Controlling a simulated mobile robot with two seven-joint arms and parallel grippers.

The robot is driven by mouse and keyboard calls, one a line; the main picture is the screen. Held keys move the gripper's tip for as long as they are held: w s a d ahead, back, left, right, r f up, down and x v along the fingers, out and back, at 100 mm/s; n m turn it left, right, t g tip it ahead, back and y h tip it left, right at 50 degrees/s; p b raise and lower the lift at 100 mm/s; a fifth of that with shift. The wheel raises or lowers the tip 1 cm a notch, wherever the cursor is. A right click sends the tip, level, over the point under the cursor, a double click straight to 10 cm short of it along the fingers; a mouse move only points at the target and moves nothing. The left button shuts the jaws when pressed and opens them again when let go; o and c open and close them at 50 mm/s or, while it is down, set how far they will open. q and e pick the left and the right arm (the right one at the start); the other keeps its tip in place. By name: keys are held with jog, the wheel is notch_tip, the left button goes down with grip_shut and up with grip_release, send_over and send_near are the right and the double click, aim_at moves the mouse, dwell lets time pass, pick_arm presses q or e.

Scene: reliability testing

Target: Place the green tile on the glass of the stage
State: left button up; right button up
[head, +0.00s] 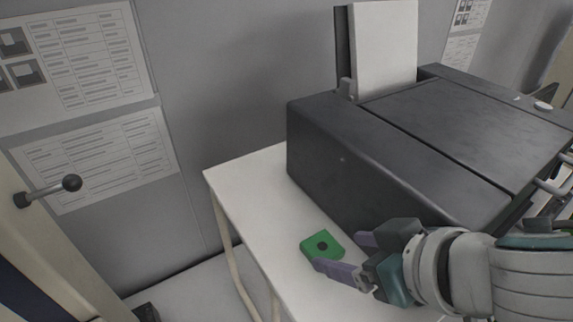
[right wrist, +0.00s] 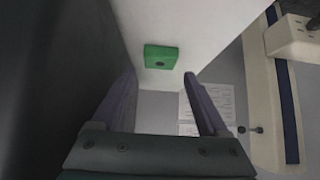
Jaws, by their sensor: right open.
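The green tile (head: 321,245) lies flat on the white table, beside the black printer-like machine. It is a small square block with a dark round spot in its middle. It also shows in the right wrist view (right wrist: 161,55), beyond and between my fingers. My right gripper (head: 340,255) comes in from the right, low over the table, with its purple fingers apart and empty. The fingers point toward the tile, and one fingertip is close to it; I cannot tell whether they touch. My left gripper is not in view. I see no stage that I can make out for certain.
The black machine (head: 390,150) with a white sheet (head: 385,50) stands on the white table (head: 250,180), close behind my right gripper. The table's left edge is near the tile. A lever with a dark knob (head: 72,183) sticks out at the left.

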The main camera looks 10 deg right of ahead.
aim_at(324, 249)
jog(key=shift+x, duration=2.4)
jog(key=shift+s, duration=0.1)
grip_shut()
